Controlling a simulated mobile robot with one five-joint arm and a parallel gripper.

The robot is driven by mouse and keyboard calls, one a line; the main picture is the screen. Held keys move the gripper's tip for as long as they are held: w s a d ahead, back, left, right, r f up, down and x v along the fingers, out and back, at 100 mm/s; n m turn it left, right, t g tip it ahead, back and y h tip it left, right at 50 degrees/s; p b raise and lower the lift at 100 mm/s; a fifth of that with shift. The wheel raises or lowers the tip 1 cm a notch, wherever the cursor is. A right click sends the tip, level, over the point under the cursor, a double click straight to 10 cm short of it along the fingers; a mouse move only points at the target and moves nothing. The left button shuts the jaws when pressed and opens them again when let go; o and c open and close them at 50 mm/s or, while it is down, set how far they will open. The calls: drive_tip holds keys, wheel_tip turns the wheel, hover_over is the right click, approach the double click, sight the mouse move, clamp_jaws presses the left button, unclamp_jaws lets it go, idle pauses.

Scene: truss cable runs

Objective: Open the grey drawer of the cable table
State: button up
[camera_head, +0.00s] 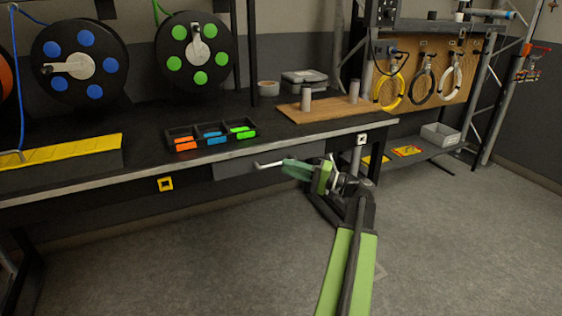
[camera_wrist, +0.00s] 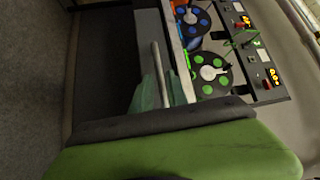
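The cable table (camera_head: 75,183) has a black top with a pale front edge. The grey drawer (camera_head: 236,164) sits under that edge near the middle, and its front looks flush with the table. A thin silver bar handle (camera_head: 268,164) stands out from the drawer front. My gripper (camera_head: 296,169) has green-teal fingers and is at the right end of the handle. In the wrist view, the handle (camera_wrist: 156,58) runs between the two fingers (camera_wrist: 160,90), one on each side. The fingers look apart; contact with the bar is not clear.
A black tray (camera_head: 211,136) with coloured pieces stands on the table above the drawer. Cable reels (camera_head: 80,65) with blue and green dots stand behind. A wooden board (camera_head: 335,106) with grey cylinders lies at right. The floor (camera_head: 200,260) in front is clear.

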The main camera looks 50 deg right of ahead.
sight(279, 164)
drive_tip(key=x, duration=0.4)
drive_tip(key=shift+a, duration=0.1)
clamp_jaws()
idle(1.3)
